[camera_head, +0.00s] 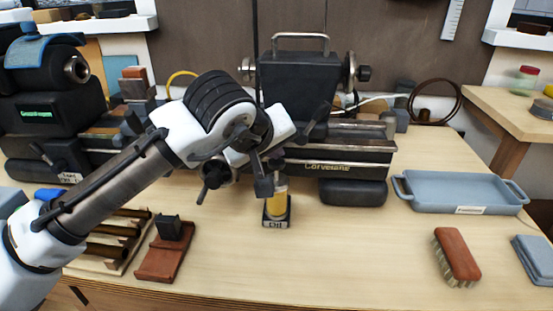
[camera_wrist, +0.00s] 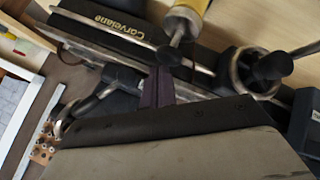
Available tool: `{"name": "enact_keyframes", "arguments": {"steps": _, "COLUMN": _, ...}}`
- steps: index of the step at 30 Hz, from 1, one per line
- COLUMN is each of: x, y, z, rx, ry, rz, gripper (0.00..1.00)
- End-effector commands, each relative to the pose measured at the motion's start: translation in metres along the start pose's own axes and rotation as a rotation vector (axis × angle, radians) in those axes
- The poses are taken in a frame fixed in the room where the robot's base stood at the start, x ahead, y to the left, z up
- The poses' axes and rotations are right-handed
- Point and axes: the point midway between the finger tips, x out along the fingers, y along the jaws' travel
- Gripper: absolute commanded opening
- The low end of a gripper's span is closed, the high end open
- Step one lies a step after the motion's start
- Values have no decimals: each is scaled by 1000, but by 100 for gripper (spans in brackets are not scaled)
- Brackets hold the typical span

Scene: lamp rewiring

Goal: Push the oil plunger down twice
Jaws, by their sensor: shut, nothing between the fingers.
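The oil dispenser (camera_head: 280,183) stands upright on the bench in front of the lathe, with a yellow body and a dark base (camera_head: 277,224) labelled "Oil". In the wrist view the dispenser (camera_wrist: 188,16) shows at the top edge, with a light metal collar and a dark plunger top (camera_wrist: 172,55) towards my fingers. My gripper (camera_head: 264,187) is shut and empty, pointing down at the dispenser's top. Its dark fingers show in the wrist view (camera_wrist: 160,72), close to the plunger. I cannot tell whether they touch it. In the head view my gripper partly hides the plunger.
The lathe (camera_head: 335,165) lies right behind the dispenser, with handles and a handwheel near my arm. A blue-grey tray (camera_head: 462,210) and a brush (camera_head: 456,256) are to the right. A reddish-brown block (camera_head: 165,262) is at left. The bench front is clear.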

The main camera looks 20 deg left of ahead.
Motion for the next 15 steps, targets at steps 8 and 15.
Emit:
{"name": "enact_keyframes", "arguments": {"steps": 8, "x": 3, "y": -2, "z": 2, "rx": 0, "ry": -2, "rz": 0, "gripper": 0}}
{"name": "enact_keyframes", "arguments": {"steps": 15, "x": 5, "y": -4, "z": 4, "rx": 0, "ry": -2, "rz": 0, "gripper": 0}}
